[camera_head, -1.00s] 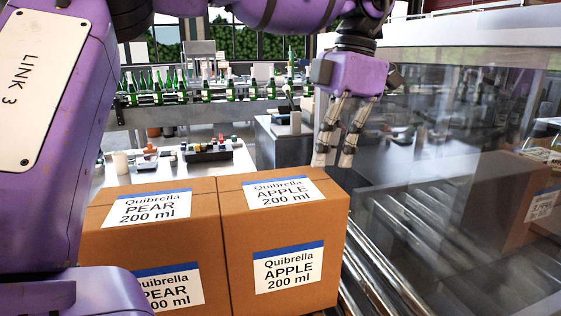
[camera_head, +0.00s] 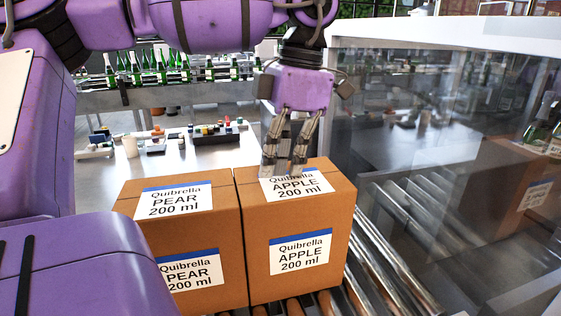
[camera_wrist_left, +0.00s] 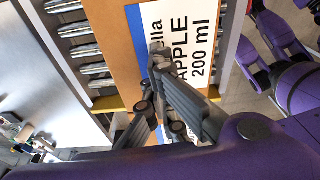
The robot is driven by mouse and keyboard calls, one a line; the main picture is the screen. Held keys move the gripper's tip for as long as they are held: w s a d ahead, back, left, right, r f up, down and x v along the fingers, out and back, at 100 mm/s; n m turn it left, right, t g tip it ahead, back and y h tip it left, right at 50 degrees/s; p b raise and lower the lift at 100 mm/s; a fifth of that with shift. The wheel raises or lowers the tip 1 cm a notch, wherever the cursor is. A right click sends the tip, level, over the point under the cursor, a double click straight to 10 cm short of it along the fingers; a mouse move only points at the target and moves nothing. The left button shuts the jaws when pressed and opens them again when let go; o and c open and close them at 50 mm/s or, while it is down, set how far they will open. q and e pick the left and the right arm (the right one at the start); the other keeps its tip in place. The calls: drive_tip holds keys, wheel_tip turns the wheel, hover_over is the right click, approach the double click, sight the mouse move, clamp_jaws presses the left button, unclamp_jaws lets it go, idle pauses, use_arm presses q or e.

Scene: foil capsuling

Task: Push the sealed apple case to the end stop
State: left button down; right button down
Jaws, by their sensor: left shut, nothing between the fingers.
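The apple case (camera_head: 296,228) is a closed brown carton with white and blue Quibrella APPLE 200 ml labels. It stands on the roller conveyor, side by side with the pear case (camera_head: 188,225) on its left. My left gripper (camera_head: 283,172) is shut and empty, pointing down at the back of the apple case's top and covering part of its top label. Whether the fingertips touch the carton, I cannot tell. In the left wrist view the shut fingers (camera_wrist_left: 165,110) lie in front of the apple label (camera_wrist_left: 182,45). My right gripper is not in view. I cannot make out the end stop.
Bare rollers (camera_head: 390,262) run to the right of the apple case, beside a transparent guard panel (camera_head: 430,120). A table (camera_head: 170,153) with small parts and a white cup (camera_head: 130,147) stands behind the cases. Green bottles (camera_head: 160,65) line a conveyor further back.

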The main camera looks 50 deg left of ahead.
use_arm(q)
drive_tip(key=shift+s+a+f, duration=0.1)
drive_tip(key=shift+f, duration=0.3)
drive_tip(key=shift+w+f+b, duration=0.1)
drive_tip(key=shift+w+b, duration=0.2)
drive_tip(key=shift+b, duration=0.15)
drive_tip(key=shift+d, duration=0.2)
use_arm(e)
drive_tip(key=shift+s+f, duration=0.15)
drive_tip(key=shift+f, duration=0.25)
use_arm(q)
drive_tip(key=shift+a+r, duration=0.15)
drive_tip(key=shift+r, duration=0.45)
drive_tip(key=shift+w+a+r+p, duration=0.1)
drive_tip(key=shift+w+r+p, duration=0.1)
drive_tip(key=shift+p, duration=0.1)
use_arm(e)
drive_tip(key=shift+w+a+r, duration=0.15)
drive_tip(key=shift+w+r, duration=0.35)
